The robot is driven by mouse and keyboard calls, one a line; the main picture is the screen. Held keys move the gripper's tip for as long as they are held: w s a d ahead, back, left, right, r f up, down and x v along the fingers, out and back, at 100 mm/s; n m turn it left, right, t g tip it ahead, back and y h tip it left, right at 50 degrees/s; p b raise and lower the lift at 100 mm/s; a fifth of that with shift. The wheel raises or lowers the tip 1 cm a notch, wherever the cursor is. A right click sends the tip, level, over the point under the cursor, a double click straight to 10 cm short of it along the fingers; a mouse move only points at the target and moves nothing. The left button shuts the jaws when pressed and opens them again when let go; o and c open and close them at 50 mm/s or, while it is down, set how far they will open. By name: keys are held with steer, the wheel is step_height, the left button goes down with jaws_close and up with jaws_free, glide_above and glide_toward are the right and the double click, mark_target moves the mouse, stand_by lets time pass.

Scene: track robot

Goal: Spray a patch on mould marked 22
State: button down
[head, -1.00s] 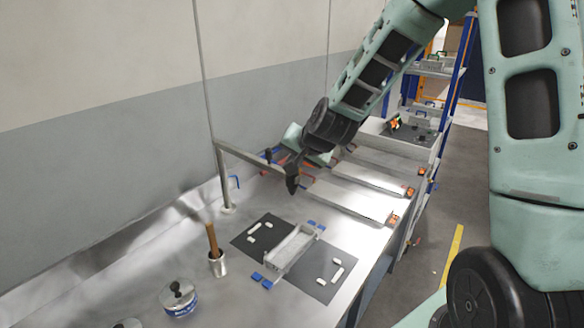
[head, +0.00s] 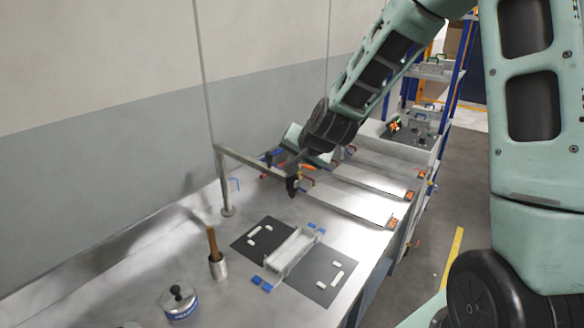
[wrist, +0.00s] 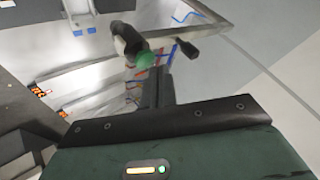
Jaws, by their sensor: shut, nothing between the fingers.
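My gripper (head: 296,176) is over the far half of the metal bench, close to the end of a bar on a post. In the wrist view, its dark fingers (wrist: 158,82) are together with nothing held between them. A black piece with a green round end (wrist: 133,48) shows just beyond the fingers; I cannot tell whether it touches them. Several flat pale plates (head: 348,201) with orange tags (head: 392,222) lie across the bench beyond the gripper. I cannot read the tags, so I cannot tell which mould is 22. No spray tool is clearly recognisable.
The post with its bar (head: 227,185) stands near the wall. A cup with a brown handle (head: 217,266) and a lidded tin (head: 179,302) stand nearer. A blue rack is behind.

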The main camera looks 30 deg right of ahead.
step_height(320, 180, up, 6)
steer(key=p, duration=0.4)
steer(key=shift+p, duration=0.3)
stand_by(0.7)
